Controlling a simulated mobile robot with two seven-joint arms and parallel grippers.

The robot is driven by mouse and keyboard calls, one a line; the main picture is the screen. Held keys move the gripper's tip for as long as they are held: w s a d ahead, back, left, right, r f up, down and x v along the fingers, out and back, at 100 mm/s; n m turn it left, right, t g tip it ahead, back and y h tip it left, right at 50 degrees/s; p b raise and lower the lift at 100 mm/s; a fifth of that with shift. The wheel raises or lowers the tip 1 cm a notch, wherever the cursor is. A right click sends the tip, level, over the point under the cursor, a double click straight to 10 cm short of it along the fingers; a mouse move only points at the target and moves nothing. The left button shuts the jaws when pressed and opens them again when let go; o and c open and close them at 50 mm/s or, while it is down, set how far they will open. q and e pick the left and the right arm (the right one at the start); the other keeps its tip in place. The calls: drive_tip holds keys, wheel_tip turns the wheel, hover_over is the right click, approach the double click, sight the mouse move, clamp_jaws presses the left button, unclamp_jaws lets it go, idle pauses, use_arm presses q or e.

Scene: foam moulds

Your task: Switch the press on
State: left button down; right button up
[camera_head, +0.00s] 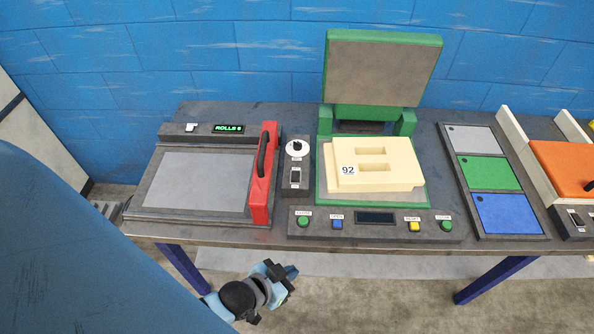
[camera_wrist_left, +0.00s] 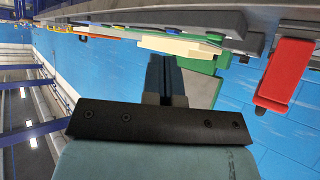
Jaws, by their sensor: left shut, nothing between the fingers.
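The green press (camera_head: 409,122) stands on the table with its lid (camera_head: 380,72) raised. A cream foam mould (camera_head: 385,172) marked 92 lies on its bed. The control panel (camera_head: 345,231) in front has green, blue and yellow buttons and a dark display (camera_head: 375,218). Left of the press, a small box (camera_head: 297,188) carries a round dial (camera_head: 297,148) and a black rocker switch (camera_head: 295,176). My left gripper (camera_head: 284,277) is shut and empty, below and in front of the table edge. The wrist view shows its fingers (camera_wrist_left: 165,75) together, with the mould (camera_wrist_left: 180,46) beyond. My right gripper is out of view.
A flat machine (camera_head: 190,180) with a red handle bar (camera_head: 262,175) and a lit "ROLLS 6" display (camera_head: 229,128) stands at left. A tray of grey, green and blue panels (camera_head: 490,173) and an orange-topped unit (camera_head: 565,168) stand at right. A blue brick wall is behind.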

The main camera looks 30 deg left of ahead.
use_arm(q)
drive_tip(key=w+d+r+m+g+h+b, duration=0.2)
drive_tip(key=w+r+m+h, duration=0.3)
drive_tip(key=m, duration=0.7)
drive_tip(key=w+d+r+m+g+h+b, duration=0.2)
drive_tip(key=w+d+r+m+g+h, duration=0.15)
drive_tip(key=w+m, duration=0.65)
drive_tip(key=w+d+r+m+g+h+b, duration=0.2)
drive_tip(key=w+r+m+h, duration=0.3)
drive_tip(key=m, duration=0.8)
drive_tip(key=w+a+f+m+g+y+b, duration=0.1)
drive_tip(key=w+a+f+m+g+y, duration=0.1)
drive_tip(key=a+m+y, duration=0.3)
drive_tip(key=w+a+f+m+g+y+b, duration=0.2)
drive_tip(key=w+a+f+m+g+y, duration=0.15)
drive_tip(key=a, duration=0.25)
drive_tip(key=w+a+r+y, duration=0.1)
drive_tip(key=a+y, duration=0.1)
drive_tip(key=a, duration=0.2)
drive_tip(key=w+a+r+m+y, duration=0.1)
drive_tip(key=a+r+y, duration=0.1)
drive_tip(key=a, duration=0.3)
drive_tip(key=w+a+r+y, duration=0.1)
drive_tip(key=a+y, duration=0.2)
drive_tip(key=a, duration=0.2)
drive_tip(key=shift+w+a+r+t+y+b, duration=0.25)
drive_tip(key=shift+r+t+y+b, duration=0.05)
drive_tip(key=shift+t+b, duration=0.1)
drive_tip(key=shift+f, duration=0.1)
